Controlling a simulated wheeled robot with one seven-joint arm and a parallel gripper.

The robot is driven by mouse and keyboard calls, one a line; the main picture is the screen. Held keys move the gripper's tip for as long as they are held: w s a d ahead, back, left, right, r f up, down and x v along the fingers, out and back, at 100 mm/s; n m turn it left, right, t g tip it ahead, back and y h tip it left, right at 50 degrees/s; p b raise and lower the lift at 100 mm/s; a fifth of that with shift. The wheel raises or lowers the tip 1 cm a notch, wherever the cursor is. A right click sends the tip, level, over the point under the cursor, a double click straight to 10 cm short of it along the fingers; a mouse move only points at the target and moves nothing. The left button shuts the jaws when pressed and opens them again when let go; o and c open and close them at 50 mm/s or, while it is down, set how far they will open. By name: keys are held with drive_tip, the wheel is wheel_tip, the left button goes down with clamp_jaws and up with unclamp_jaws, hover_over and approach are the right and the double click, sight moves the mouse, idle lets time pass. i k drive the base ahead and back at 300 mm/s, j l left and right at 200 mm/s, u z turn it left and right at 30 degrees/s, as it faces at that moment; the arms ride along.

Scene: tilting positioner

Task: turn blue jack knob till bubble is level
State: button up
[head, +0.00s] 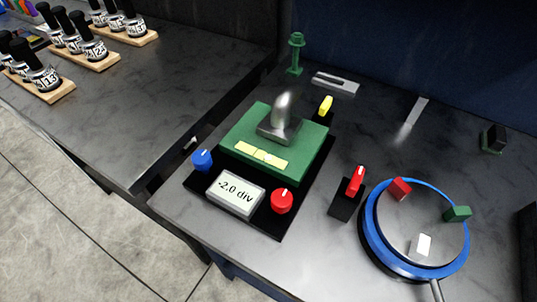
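The tilting positioner has a black base (270,221) with a green block (235,132) on top, and a rounded silver piece (281,119) stands on the block. The blue jack knob (202,160) is at its left corner, with a white pointer mark on top. A yellow bubble vial (261,156) lies along the block's front edge; the bubble's exact place is too small to tell. A display (236,192) in front reads -2.0 div. My gripper is not in view, and nothing touches the blue knob.
A red knob (281,200) and a yellow knob (326,106) sit on the positioner's other corners. To the right are a black block with a red lever (355,182) and a blue-rimmed round dish (372,240). Black-handled stamps (93,46) stand on the left table.

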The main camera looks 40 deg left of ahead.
sight(201, 159)
drive_tip(key=j+u, duration=0.1)
drive_tip(key=u, duration=1.35)
drive_tip(key=i+l, duration=0.05)
